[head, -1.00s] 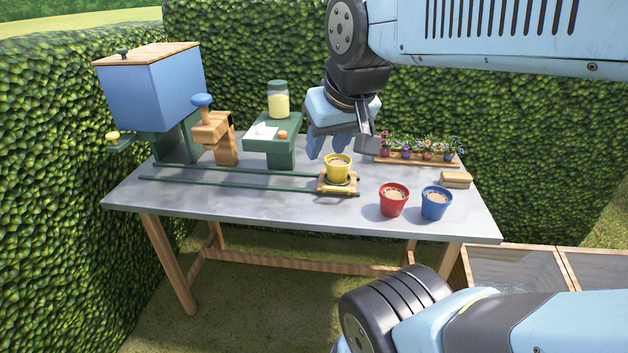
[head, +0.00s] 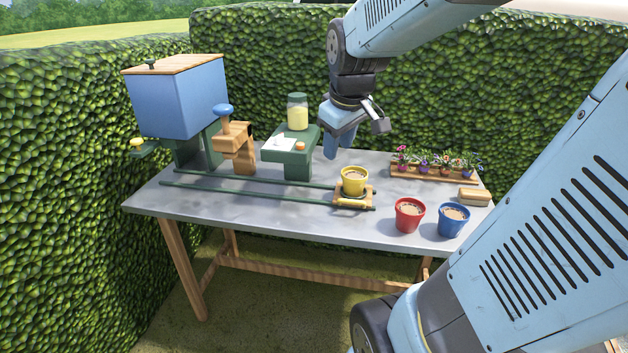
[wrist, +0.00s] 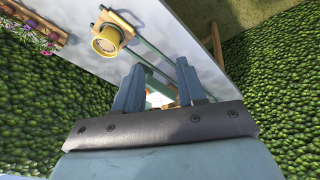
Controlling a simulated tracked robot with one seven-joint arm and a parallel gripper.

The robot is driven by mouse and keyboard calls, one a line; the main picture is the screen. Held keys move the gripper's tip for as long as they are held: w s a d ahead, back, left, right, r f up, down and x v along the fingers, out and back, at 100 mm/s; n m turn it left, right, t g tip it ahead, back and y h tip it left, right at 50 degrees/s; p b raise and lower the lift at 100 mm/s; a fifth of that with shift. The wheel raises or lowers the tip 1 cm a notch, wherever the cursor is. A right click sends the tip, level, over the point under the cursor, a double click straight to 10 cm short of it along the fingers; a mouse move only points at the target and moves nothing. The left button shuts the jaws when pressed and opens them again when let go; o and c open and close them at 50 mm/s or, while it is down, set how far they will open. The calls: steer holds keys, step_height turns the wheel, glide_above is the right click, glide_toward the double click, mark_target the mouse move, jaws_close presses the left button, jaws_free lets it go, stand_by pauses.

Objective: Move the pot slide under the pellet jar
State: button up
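The pot slide (head: 352,203) is a small wooden carriage at the right end of two green rails (head: 262,186). A yellow pot (head: 354,180) filled with brown soil stands upright on it. The pellet jar (head: 297,113), with pale yellow contents and a green lid, stands on a green stand (head: 291,152), left of the slide. My gripper (head: 335,152) hangs above the table, between the stand and the yellow pot, touching neither. In the wrist view its two fingers (wrist: 158,82) are apart with nothing held. The yellow pot (wrist: 107,40) shows there too.
A red pot (head: 409,215) and a blue pot (head: 453,220) stand right of the slide. A flower tray (head: 435,173) and a wooden block (head: 474,196) lie behind them. A blue hopper (head: 178,97) and a wooden press with a blue knob (head: 236,145) stand left.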

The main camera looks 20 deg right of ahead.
steer(key=w+d+f+n+g, duration=0.1)
steer(key=w+d+f+n, duration=0.2)
steer(key=w+d+f, duration=0.35)
steer(key=n+g, duration=0.1)
steer(key=n, duration=0.3)
glide_toward(355, 201)
steer(key=x, duration=0.8)
steer(key=shift+w, duration=0.2)
jaws_close()
